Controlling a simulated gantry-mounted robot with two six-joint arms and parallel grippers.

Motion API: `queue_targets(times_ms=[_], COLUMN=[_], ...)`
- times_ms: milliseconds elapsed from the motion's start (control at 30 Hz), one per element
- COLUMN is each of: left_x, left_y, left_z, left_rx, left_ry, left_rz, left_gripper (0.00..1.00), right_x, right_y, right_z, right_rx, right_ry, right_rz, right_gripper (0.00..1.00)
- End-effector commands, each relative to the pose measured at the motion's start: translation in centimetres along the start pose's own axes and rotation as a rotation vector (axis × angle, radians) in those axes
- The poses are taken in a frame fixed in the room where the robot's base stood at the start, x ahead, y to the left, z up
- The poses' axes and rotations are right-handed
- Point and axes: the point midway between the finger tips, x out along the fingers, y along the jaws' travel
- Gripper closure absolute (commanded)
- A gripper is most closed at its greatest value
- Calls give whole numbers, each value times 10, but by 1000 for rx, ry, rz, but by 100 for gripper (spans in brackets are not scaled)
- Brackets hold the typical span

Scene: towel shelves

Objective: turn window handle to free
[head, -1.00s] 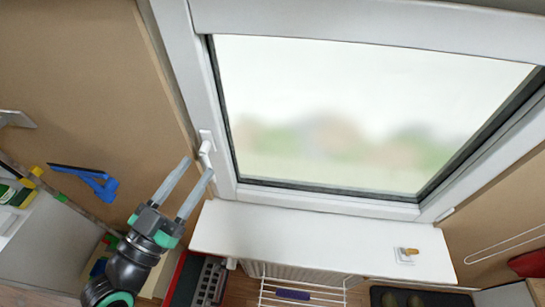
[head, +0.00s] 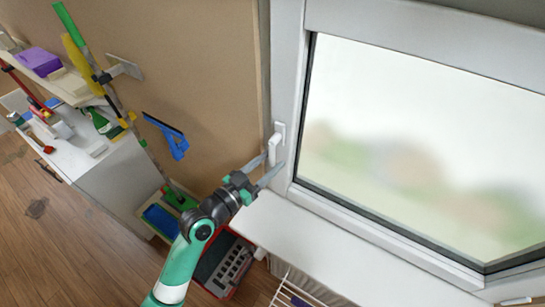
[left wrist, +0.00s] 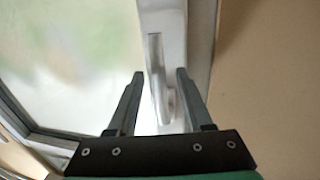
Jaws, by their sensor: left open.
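The window handle (head: 267,147) is white and sits on the left side of the white window frame. In the left wrist view the handle (left wrist: 157,75) is a long pale lever, roughly upright in the picture. My left gripper (head: 270,168) is open at the handle's lower end in the head view. In the left wrist view its two fingers (left wrist: 160,75) lie on either side of the lever, with gaps to both sides. I cannot tell how deep the lever is between them. My right gripper is not in view.
The white sill (head: 330,255) runs below the window. A blue squeegee (head: 170,137) hangs on the brown wall left of the handle. Shelves with cleaning things are at the left.

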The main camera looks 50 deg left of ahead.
Motion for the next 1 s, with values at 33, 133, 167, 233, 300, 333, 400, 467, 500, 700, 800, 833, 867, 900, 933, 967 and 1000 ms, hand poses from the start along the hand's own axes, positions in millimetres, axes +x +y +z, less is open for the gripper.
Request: queue_targets(times_ms=[33,133,167,233,300,333,400,467,500,700,800,833,867,900,933,967,1000], left_x=[6,11,12,12,12,12,12,12,12,12,12,12,12,12,12,12,12], left_y=[0,0,0,0,0,0,0,0,0,0,0,0,0,0,0,0,0], left_z=[-1,0,0,0,0,0,0,0,0,0,0,0,0,0,0,0,0], left_rx=[0,0,0,0,0,0,0,0,0,0,0,0,0,0,0,0,0], left_ry=[-1,0,0,-1,0,0,0,0,0,0,0,0,0,0,0,0,0], left_rz=[1,0,0,0,0,0,0,0,0,0,0,0,0,0,0,0,0], left_gripper=[49,49,49,49,49,49,55,65,73,100,100,100,100,100,100,100,100], right_x=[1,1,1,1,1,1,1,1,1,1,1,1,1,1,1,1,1], right_y=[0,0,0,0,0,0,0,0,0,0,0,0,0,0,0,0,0], right_z=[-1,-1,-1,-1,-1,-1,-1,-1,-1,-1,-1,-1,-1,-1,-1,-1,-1], right_rx=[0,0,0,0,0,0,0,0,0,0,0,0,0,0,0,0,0], right_ry=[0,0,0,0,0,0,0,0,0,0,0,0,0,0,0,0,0], right_rz=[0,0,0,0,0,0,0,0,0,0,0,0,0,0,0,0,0], right_gripper=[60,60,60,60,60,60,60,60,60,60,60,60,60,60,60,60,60])
